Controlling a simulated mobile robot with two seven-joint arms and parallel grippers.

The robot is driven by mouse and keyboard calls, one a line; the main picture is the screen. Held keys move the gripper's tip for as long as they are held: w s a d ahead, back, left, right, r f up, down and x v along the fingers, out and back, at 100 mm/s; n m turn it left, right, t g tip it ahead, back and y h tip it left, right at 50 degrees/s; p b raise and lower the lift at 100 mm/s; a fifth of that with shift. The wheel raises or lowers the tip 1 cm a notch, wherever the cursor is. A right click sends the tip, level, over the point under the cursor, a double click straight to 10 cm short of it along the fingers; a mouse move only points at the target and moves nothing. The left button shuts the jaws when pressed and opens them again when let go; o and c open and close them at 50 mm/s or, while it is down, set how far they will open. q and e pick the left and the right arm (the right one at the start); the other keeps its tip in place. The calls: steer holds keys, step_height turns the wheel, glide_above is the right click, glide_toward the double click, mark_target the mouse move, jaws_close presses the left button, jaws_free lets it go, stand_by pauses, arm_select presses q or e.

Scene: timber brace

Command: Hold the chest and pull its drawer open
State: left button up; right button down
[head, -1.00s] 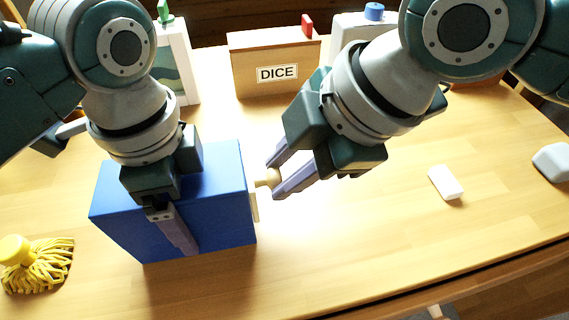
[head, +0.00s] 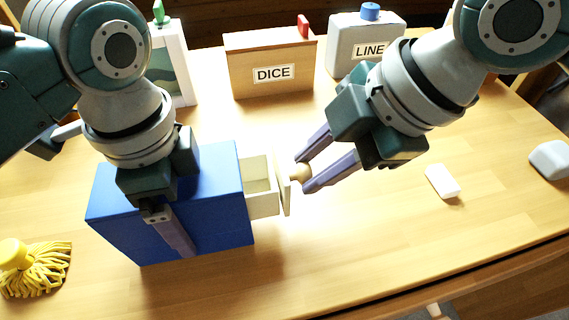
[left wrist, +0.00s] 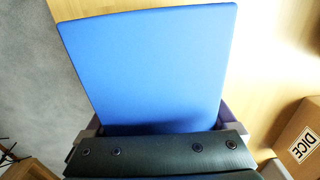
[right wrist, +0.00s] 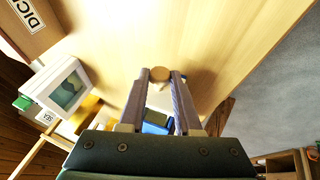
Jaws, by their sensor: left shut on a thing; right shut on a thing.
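The blue chest (head: 215,215) stands on the table at the left of the head view. Its cream drawer (head: 262,190) sticks out of the right side, partly open, and its visible inside looks empty. The drawer's round wooden knob (head: 301,173) is between the fingers of my right gripper (head: 308,176), which is shut on it. The knob also shows in the right wrist view (right wrist: 160,75). My left gripper (head: 172,232) is shut across the chest from above, one finger down its front face. The chest's blue top fills the left wrist view (left wrist: 150,65).
A wooden DICE box (head: 270,65) and a grey LINE box (head: 362,40) stand at the back. A yellow mop-like item (head: 38,268) lies front left. A white block (head: 442,181) and a pale rounded object (head: 550,160) lie right. The table's front middle is clear.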

steer(key=d, duration=0.6)
steer(key=shift+w, duration=0.45)
steer(key=c, duration=0.6)
jaws_free()
steer(key=shift+r, duration=0.1)
steer(key=v, duration=1.2)
steer(key=shift+a, duration=0.1)
